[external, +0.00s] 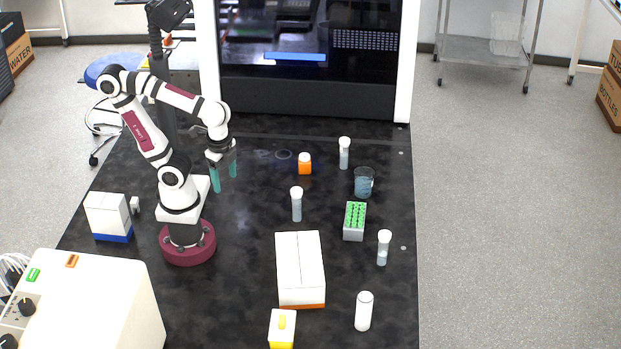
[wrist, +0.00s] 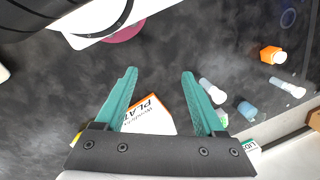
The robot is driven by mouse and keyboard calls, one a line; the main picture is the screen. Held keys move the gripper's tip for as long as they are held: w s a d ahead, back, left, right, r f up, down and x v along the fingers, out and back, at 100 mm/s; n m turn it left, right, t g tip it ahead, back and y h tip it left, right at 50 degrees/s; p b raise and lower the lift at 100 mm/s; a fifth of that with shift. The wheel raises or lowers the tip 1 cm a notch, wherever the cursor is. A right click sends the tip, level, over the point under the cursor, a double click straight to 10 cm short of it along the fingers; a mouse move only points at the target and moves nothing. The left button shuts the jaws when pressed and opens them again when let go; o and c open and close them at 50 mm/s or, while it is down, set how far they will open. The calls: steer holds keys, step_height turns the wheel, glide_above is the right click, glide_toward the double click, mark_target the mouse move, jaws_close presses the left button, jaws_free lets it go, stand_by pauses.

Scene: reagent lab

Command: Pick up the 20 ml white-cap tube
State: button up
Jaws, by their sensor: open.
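Several white-cap tubes stand on the black bench; I cannot read their volumes. In the external view, one tube (external: 297,206) is centre, one (external: 344,155) is farther back, one (external: 383,250) is at the right, and a whiter one (external: 363,312) is near the front. The wrist view shows two tubes, one (wrist: 213,91) right of my fingers and one (wrist: 288,87) farther right. My gripper (external: 225,182) is open and empty, above the bench and left of all the tubes. Its teal fingers (wrist: 158,75) are spread in the wrist view.
An orange bottle (external: 305,166), a blue beaker (external: 364,183) and a green-topped rack (external: 354,222) stand among the tubes. A white box (external: 300,268) lies in front of the centre tube. Bare bench lies between my gripper and the centre tube.

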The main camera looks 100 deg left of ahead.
stand_by(0.3)
steer(key=w+d+f+n+h, duration=0.1)
steer(key=w+d+n+h, duration=0.7)
steer(key=w+d+n, duration=0.15)
steer(key=n+t+h, duration=0.1)
steer(key=n+t, duration=1)
steer(key=n, duration=1.4)
glide_toward(384, 240)
steer(key=w+d+f, duration=0.1)
steer(key=w+f, duration=0.1)
steer(key=w+d+f, duration=0.1)
steer(key=w+f, duration=0.1)
steer(key=w, duration=0.1)
steer(key=w+d+f, duration=0.1)
steer(key=w+f, duration=0.1)
steer(key=shift+w+d, duration=0.1)
steer(key=shift+w, duration=0.25)
steer(key=shift+h, duration=0.3)
jaws_close()
